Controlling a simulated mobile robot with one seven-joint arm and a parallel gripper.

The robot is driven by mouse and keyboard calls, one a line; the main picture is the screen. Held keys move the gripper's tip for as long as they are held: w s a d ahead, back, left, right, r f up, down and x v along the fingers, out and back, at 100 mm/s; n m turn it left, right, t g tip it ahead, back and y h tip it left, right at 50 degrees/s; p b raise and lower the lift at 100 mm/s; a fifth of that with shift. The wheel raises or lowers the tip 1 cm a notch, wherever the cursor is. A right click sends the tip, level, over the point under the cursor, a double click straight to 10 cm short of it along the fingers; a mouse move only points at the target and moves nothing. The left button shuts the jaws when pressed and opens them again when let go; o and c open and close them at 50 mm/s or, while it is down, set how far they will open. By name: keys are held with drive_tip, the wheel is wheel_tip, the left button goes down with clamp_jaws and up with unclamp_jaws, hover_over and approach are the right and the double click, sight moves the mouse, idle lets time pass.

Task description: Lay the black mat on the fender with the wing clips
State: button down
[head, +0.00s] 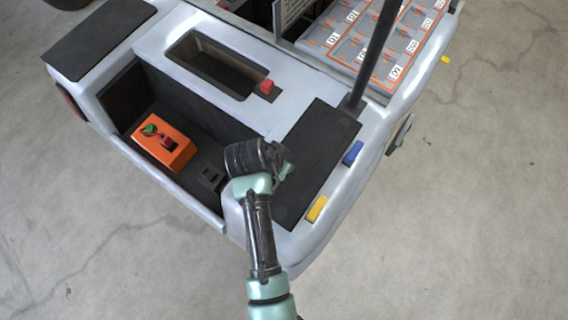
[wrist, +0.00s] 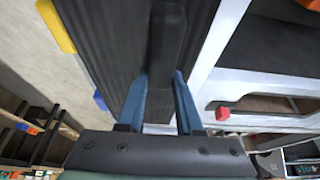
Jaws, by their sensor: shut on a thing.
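The black mat (head: 307,165) is a long ribbed dark sheet over the pale grey fender (head: 338,200) at the cart's right side. It also shows in the wrist view (wrist: 105,45). My gripper (head: 285,163) is over its left edge in the head view. In the wrist view my blue fingers (wrist: 160,98) are shut on a black raised bar (wrist: 166,40) that seems to be the mat's grip. A yellow clip (head: 316,209) and a blue clip (head: 353,153) sit along the mat's outer edge. I cannot tell whether the mat lies fully flat; my gripper hides part of it.
A black post (head: 376,55) stands at the mat's far end. Left of it are a red knob (head: 266,86), a recessed slot (head: 215,65) and an orange box (head: 163,146) in the footwell. A labelled panel (head: 375,40) is behind. The floor (head: 460,220) at right is clear.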

drive_tip(key=shift+w+f+b, duration=0.1)
drive_tip(key=shift+f+b, duration=0.3)
drive_tip(key=shift+f, duration=1.45)
drive_tip(key=shift+f, duration=0.15)
drive_tip(key=c, duration=0.6)
unclamp_jaws()
drive_tip(key=shift+o, duration=0.2)
